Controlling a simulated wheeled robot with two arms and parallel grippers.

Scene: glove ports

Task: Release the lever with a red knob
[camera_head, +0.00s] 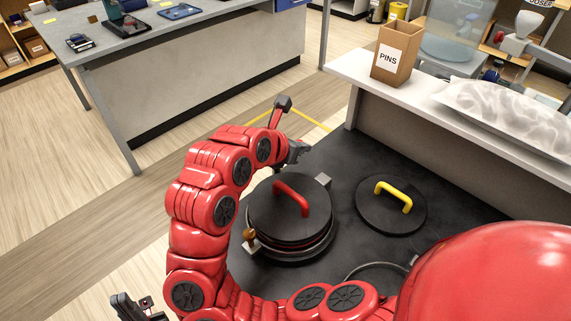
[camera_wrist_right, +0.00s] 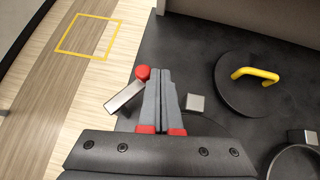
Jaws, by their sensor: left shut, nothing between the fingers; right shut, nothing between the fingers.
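In the right wrist view, a red knob (camera_wrist_right: 142,73) tops a short silver lever (camera_wrist_right: 125,97). My right gripper (camera_wrist_right: 162,74) is shut and empty, its fingers just right of the knob; whether they touch it I cannot tell. In the head view my right gripper (camera_head: 299,151) is at the far side of a round black lid (camera_head: 268,207) with a red handle (camera_head: 292,197). The red knob is not visible there, apparently hidden behind my arm. My left gripper (camera_head: 137,308) is low at the left edge, shut, away from the lid.
A brown-knobbed clamp (camera_head: 250,236) sits at the lid's near left. A silver block (camera_head: 323,181) is at its far right. A second black lid (camera_head: 375,214) with a yellow handle lies to the right. A raised white shelf (camera_head: 443,98) carries a PINS box (camera_head: 397,52).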

